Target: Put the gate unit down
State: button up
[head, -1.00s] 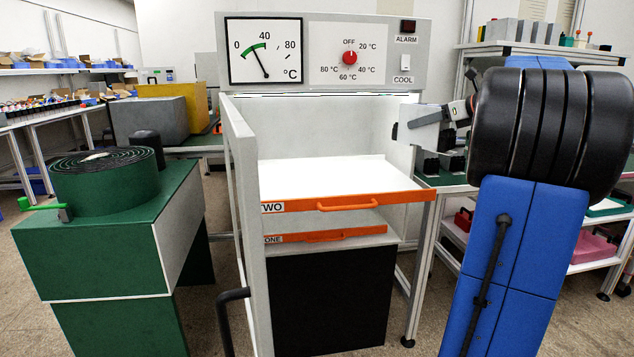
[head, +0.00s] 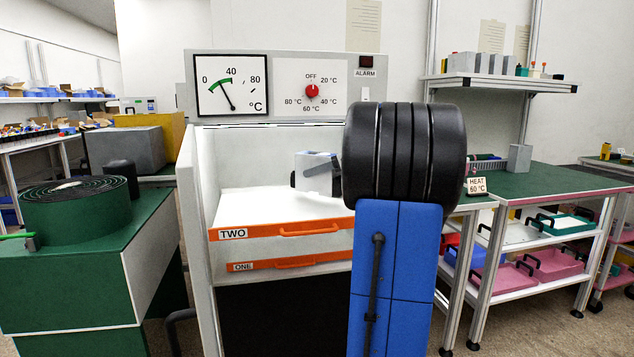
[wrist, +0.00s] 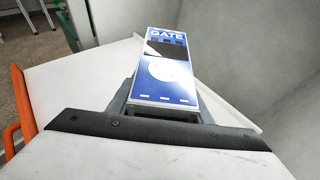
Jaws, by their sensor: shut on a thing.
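The gate unit (wrist: 163,68) is a blue and white box with GATE printed on it. In the wrist view it sits between the fingers of my gripper (wrist: 160,112), which is shut on it. Below it is the white top of drawer TWO (wrist: 80,85). I cannot tell whether the unit touches this surface. In the head view, my light grey gripper (head: 317,174) is inside the open cabinet, over the white drawer TWO (head: 245,205) with its orange front. My arm hides part of the cabinet, and I cannot make out the gate unit there.
The open cabinet door (head: 188,220) stands at the left edge of the opening. Orange drawer ONE (head: 270,265) is below. A green stand with a rolled mat (head: 75,205) is left.

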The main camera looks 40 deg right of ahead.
aim_at(319, 179)
jog(key=shift+f, duration=1.65)
jog(key=shift+f, duration=0.1)
jog(key=o, duration=1.5)
jog(key=shift+s+d, duration=0.1)
jog(key=shift+s, duration=0.05)
jog(key=v, duration=1.2)
